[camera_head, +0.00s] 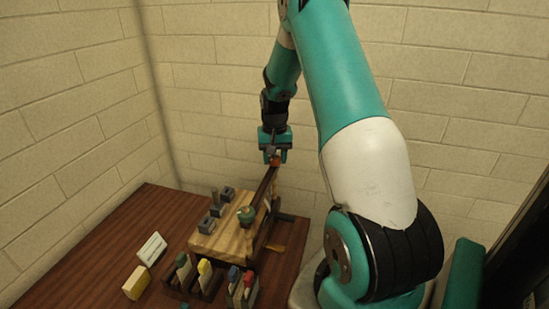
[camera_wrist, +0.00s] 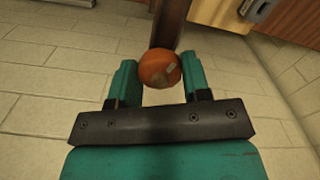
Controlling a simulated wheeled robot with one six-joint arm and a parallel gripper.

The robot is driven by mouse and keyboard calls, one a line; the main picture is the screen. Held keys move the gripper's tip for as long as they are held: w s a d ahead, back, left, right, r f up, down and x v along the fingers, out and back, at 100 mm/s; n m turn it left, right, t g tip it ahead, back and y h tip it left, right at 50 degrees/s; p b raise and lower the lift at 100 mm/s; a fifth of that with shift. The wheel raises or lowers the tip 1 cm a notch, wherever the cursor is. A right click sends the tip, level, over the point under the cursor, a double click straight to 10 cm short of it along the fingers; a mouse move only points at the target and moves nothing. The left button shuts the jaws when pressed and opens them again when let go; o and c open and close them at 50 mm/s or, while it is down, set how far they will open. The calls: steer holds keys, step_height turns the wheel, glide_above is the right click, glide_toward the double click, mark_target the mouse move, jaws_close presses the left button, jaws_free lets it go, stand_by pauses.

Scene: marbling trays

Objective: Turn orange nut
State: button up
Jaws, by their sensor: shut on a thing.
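The orange nut (camera_wrist: 159,68) is a round orange piece at the end of a dark brown bar (camera_wrist: 170,22) in the wrist view. In the head view the nut (camera_head: 275,161) shows as a small orange-red patch at the bar's upper end. My gripper (camera_wrist: 158,85) has its two teal fingers on either side of the nut and is shut on it. In the head view my gripper (camera_head: 274,157) points down over the far end of the bar. The far side of the nut is hidden.
A wooden block (camera_head: 215,240) with grey fittings stands on the dark wooden table (camera_head: 75,262). Holders with coloured-topped items, a yellow block (camera_head: 136,283) and a white card (camera_head: 152,249) are in front. Brick walls close off the back.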

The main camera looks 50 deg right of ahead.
steer(key=shift+m+b, duration=0.8)
steer(key=shift+m, duration=2.3)
steer(key=o, duration=0.9)
step_height(320, 180, up, 18)
steer(key=b, duration=0.3)
steer(key=shift+f+b, duration=0.25)
steer(key=shift+b, duration=0.15)
